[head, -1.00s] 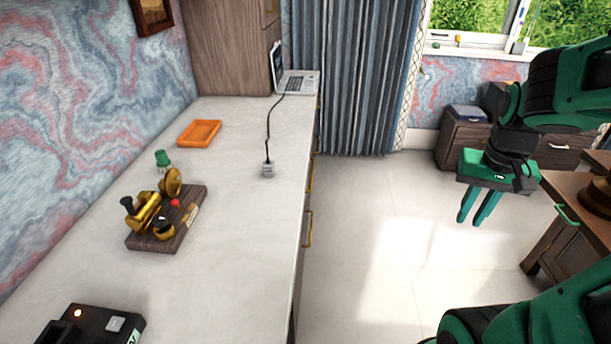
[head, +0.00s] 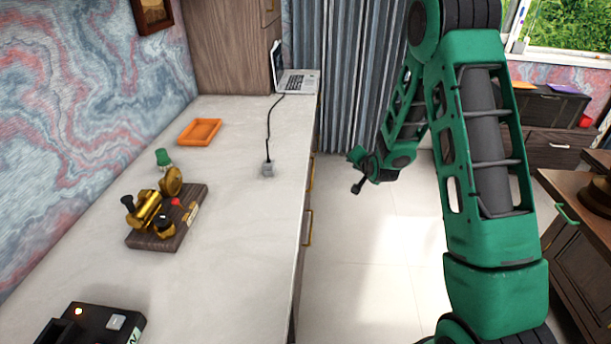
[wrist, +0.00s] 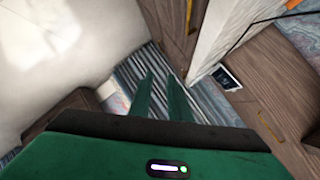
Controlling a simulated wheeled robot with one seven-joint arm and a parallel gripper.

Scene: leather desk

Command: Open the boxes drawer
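Drawer fronts run along the right side of the desk, seen edge-on in the head view. Brass handles stick out from them, one nearer (head: 308,228) and one farther (head: 311,174). No drawer is visibly pulled out. I cannot tell which is the boxes drawer. My gripper, in the wrist view (wrist: 161,75), has two green fingers apart with nothing between them; the striped curtain shows behind. In the head view the end of my arm hangs over the floor, right of the desk and apart from the handles; the fingers are not clear there.
The white desktop (head: 235,220) holds an orange tray (head: 183,139), a brass device on a wooden base (head: 185,232), a grey plug (head: 268,169) and a laptop (head: 299,82). Clear floor (head: 365,290) lies right of the desk. A brown cabinet with a green handle (head: 566,214) stands far right.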

